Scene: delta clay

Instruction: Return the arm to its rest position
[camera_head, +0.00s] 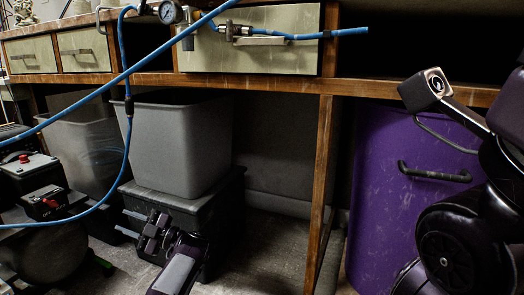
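My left gripper (122,221) is low in the head view, left of centre, in front of the black bin under the bench. Its two fingers point left with a gap between them, and I see nothing held in them. The forearm comes up from the bottom edge. At the right edge, dark links of my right arm show in front of the purple bin. The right gripper itself is not in view.
A wooden bench with drawers (250,45) spans the back. Below it are a grey bin (182,148) on a black bin (222,225), and a purple bin (385,200). A blue hose (125,72) crosses the left. A compressor (45,200) stands lower left. A post (318,180) stands mid-right.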

